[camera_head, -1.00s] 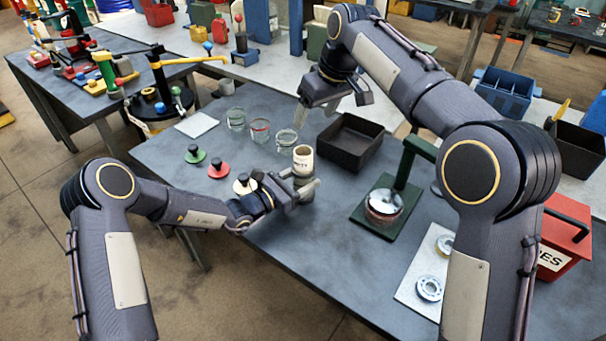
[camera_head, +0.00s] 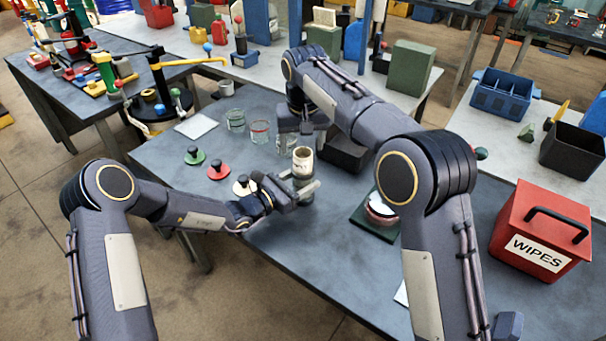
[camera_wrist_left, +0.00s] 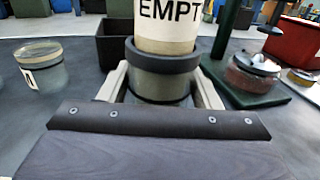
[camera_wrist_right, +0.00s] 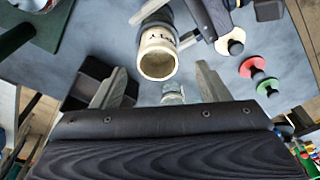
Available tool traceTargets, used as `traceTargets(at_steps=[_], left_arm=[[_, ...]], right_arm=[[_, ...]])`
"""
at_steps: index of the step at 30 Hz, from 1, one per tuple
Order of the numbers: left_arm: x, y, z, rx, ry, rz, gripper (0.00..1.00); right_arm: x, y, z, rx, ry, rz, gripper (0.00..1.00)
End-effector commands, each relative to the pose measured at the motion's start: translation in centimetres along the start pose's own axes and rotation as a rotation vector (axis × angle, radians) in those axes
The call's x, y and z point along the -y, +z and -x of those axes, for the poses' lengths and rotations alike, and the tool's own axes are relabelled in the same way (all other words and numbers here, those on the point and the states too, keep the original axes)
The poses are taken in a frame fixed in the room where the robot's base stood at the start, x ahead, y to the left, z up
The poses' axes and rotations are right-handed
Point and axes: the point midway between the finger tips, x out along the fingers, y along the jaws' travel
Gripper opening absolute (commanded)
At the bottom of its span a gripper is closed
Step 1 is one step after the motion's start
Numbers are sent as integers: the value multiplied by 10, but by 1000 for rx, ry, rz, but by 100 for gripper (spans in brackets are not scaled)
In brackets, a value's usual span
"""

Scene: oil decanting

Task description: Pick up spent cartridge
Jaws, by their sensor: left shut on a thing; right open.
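The cream cartridge (camera_head: 303,157), lettered "EMPT…" in the left wrist view (camera_wrist_left: 168,18), stands upright in a dark grey cup-like housing (camera_wrist_left: 160,75). My left gripper (camera_head: 303,190) is shut around this housing, one finger on each side. My right gripper (camera_wrist_right: 161,75) is open and empty. In the head view it is just behind the cartridge, with its fingers partly hidden by its own wrist. In the right wrist view the cartridge's open round end (camera_wrist_right: 158,65) shows between and beyond the two fingertips, and I see no contact.
Glass jars (camera_head: 259,132) stand behind, close to the right gripper. Green (camera_head: 194,156), red (camera_head: 218,170) and cream (camera_head: 241,187) knobbed discs lie to the left. A black tray (camera_head: 346,155) is partly hidden behind my right arm. A red wipes box (camera_head: 540,232) is at right.

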Motion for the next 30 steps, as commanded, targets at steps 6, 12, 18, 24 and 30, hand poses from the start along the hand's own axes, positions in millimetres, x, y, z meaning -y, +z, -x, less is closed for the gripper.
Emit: traceTargets(at_steps=[6, 12, 18, 24, 30], left_arm=[[0, 0, 0, 0, 0, 0, 25], [0, 0, 0, 0, 0, 0, 25], [0, 0, 0, 0, 0, 0, 25], [0, 0, 0, 0, 0, 0, 25], [0, 0, 0, 0, 0, 0, 25]], right_arm=[[-3, 2, -34, 5, 1, 0, 69], [-3, 1, -46, 2, 0, 0, 69], [-3, 1, -45, 2, 0, 0, 65], [-3, 1, -45, 2, 0, 0, 38], [-3, 1, -45, 1, 0, 0, 12]])
